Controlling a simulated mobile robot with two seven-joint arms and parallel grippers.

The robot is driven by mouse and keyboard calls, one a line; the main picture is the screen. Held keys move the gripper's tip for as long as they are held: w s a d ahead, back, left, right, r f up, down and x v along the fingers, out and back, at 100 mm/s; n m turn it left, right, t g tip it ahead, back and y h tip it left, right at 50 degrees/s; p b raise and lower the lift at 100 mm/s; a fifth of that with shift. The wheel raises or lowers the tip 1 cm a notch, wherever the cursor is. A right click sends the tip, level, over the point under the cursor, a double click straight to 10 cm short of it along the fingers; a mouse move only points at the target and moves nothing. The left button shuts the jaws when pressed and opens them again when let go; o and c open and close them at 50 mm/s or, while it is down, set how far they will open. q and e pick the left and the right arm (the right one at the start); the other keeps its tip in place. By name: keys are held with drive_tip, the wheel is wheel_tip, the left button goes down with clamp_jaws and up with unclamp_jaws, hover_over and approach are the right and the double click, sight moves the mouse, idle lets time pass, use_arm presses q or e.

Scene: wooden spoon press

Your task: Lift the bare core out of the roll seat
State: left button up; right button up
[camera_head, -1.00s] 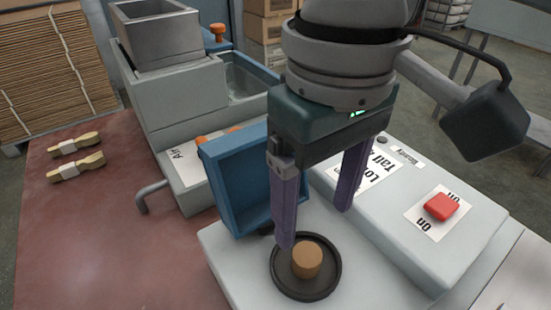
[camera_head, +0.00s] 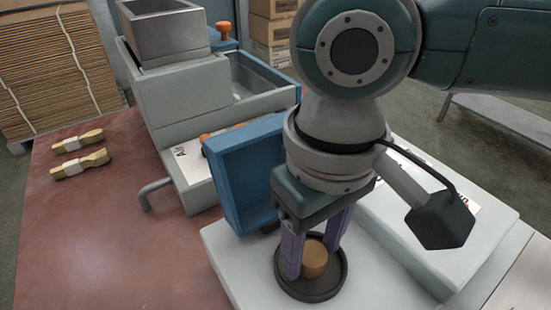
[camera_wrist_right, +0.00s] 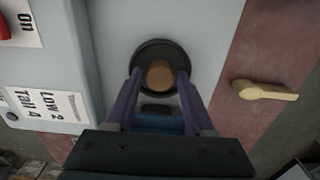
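The bare core (camera_head: 315,262), a short brown cylinder, stands upright in the round black roll seat (camera_head: 336,286) on the light grey machine top. It also shows in the wrist view (camera_wrist_right: 160,74), in the middle of the dark seat (camera_wrist_right: 180,55). My right gripper (camera_head: 313,262) points down at the seat. Its two purple fingers are apart, one on each side of the core, and in the wrist view (camera_wrist_right: 160,85) gaps show between core and fingers. The near finger partly hides the core in the head view. My left gripper is not in view.
A blue open box (camera_head: 235,185) stands close left of the right gripper. The grey machine with a metal hopper (camera_head: 165,35) is behind it. Two tied bundles of wooden spoons (camera_head: 78,141) (camera_head: 82,162) lie on the red table, otherwise mostly clear at left. A raised grey housing (camera_head: 410,260) borders the seat at right.

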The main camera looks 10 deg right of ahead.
clamp_jaws()
idle(0.4)
